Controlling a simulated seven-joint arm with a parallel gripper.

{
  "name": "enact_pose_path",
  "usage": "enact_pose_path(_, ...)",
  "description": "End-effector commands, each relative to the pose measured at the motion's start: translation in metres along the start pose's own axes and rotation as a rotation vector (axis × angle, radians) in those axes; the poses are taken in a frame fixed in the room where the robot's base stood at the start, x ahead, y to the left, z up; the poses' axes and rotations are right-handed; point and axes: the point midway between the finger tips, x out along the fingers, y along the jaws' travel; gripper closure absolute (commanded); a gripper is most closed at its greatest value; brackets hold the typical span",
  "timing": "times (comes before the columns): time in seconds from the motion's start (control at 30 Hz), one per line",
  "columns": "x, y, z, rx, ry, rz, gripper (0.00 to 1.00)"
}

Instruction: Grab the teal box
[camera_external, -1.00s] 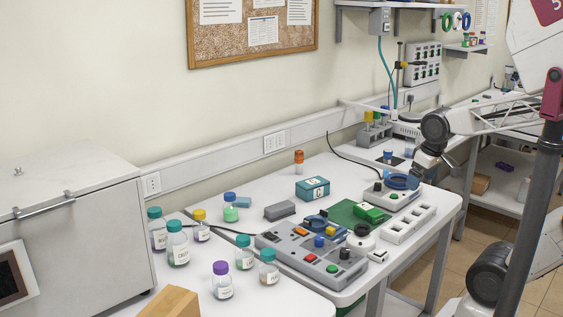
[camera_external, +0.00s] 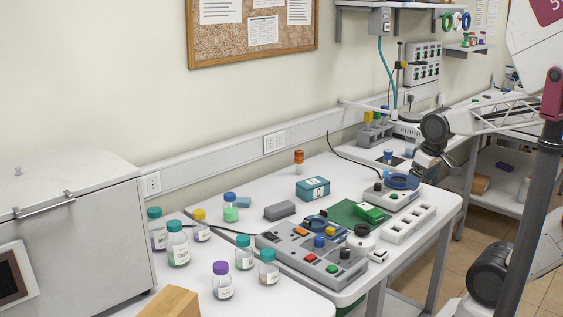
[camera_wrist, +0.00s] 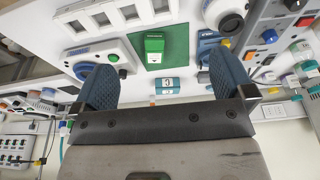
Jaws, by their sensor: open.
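The teal box (camera_external: 312,189) sits on the white bench, left of the green mat, with a white label on its front. In the wrist view the teal box (camera_wrist: 169,86) shows small between my fingers, some way beyond them. My gripper (camera_wrist: 160,85) is open and empty, with two dark blue ribbed fingers spread wide. In the external view my gripper (camera_external: 430,170) hangs above the right part of the bench, right of the teal box and apart from it.
A green block (camera_external: 370,212) lies on the green mat (camera_external: 345,214). A grey control panel (camera_external: 302,255) with knobs stands in front of the box, and a grey block (camera_external: 279,211) lies to its left. An orange-capped bottle (camera_external: 299,161) stands behind. Several bottles stand at the left.

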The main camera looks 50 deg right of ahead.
Motion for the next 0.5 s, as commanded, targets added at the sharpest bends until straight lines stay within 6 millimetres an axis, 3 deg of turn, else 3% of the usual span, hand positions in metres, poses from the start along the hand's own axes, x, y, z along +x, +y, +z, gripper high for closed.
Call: enact_pose_path(0.5,0.002,-0.001,-0.01,0.047,-0.026,-0.022,0.0)
